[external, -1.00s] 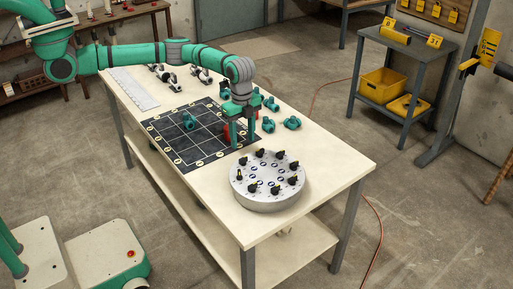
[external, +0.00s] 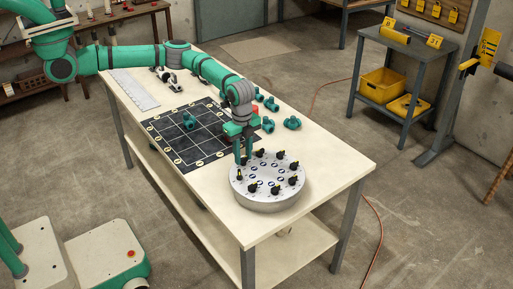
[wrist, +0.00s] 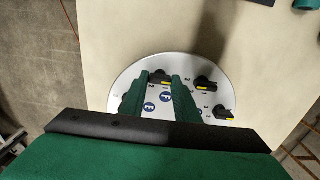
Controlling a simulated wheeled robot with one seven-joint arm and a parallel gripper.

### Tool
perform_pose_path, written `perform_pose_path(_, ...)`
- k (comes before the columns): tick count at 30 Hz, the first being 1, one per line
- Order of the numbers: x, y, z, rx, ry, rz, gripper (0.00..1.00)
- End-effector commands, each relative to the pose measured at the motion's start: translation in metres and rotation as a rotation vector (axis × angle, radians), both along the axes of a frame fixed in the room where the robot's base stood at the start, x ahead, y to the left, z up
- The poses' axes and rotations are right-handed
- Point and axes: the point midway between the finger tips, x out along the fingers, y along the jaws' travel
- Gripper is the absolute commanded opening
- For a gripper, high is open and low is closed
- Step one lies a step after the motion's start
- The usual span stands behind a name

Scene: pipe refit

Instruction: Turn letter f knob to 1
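A round grey-white dial panel (external: 266,204) sits on the near end of the table, with a ring of black knobs and blue letter discs on top. My gripper (external: 243,161) points down over the panel's far-left edge, its two green fingers apart. In the wrist view the fingers reach over the panel (wrist: 191,63), with a black knob (wrist: 160,76) between their tips. I cannot tell if they touch it. Blue letter discs (wrist: 166,97) show between the fingers. Which one is f is too small to tell surely. Two knobs with yellow marks (wrist: 205,84) lie right of the fingers.
A black grid mat (external: 182,155) with a green pipe fitting (external: 189,121) lies left of the panel. More green fittings (external: 291,123) lie behind it, near the table's far edge. A grey shelf with yellow bins (external: 383,84) stands at right.

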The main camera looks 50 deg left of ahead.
Motion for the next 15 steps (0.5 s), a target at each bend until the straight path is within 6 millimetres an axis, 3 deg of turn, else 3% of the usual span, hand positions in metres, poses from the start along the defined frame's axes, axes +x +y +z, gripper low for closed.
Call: perform_pose_path(15, -0.0002, 0.0001, -0.0004, -0.001, 0.002, -0.082, 0.07)
